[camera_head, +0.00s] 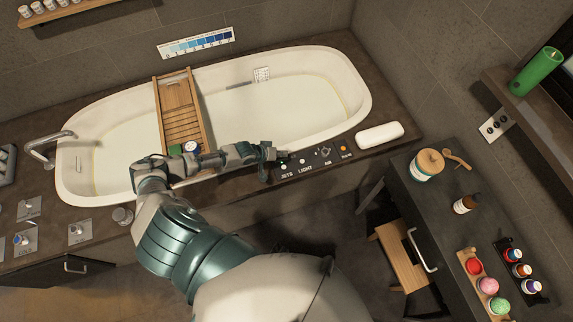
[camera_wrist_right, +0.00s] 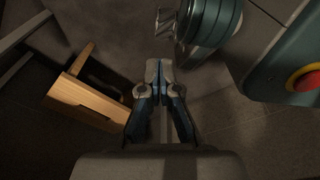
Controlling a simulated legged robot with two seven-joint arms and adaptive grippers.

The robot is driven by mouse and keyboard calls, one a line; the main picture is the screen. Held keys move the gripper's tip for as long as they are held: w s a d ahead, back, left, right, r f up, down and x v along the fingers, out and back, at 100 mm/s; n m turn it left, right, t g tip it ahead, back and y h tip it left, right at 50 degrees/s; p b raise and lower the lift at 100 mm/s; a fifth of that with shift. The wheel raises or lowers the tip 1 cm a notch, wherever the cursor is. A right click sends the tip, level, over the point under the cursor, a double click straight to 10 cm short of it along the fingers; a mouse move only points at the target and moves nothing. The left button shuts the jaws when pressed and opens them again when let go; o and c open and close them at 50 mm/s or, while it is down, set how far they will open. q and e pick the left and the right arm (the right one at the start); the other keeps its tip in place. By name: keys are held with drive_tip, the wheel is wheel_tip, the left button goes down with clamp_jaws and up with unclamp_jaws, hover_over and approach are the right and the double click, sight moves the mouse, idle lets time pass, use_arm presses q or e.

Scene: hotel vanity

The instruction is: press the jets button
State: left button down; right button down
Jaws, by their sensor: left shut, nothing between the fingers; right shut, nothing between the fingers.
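The control panel (camera_head: 313,164) lies on the tub's front ledge at right, with printed labels JETS, LIGHT, AIR and one more too small to read. The jets button (camera_head: 284,167) is a small pale greenish spot above the JETS label. My left gripper (camera_head: 267,165) is shut and empty at the panel's left end, just left of the jets button. I cannot tell whether it touches the button. My right gripper (camera_wrist_right: 160,72) is shut and empty over the dark floor in the right wrist view; the head view does not show it.
The filled bathtub (camera_head: 350,75) lies behind the panel, with a wooden caddy (camera_head: 178,95) across it. A white pillow-like block (camera_head: 380,134) lies right of the panel. A dark side table (camera_head: 425,205) with jars stands at right. A wooden stool (camera_wrist_right: 85,95) is near my right gripper.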

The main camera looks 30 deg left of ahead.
sight(282, 167)
drive_tip(key=shift+w, duration=0.15)
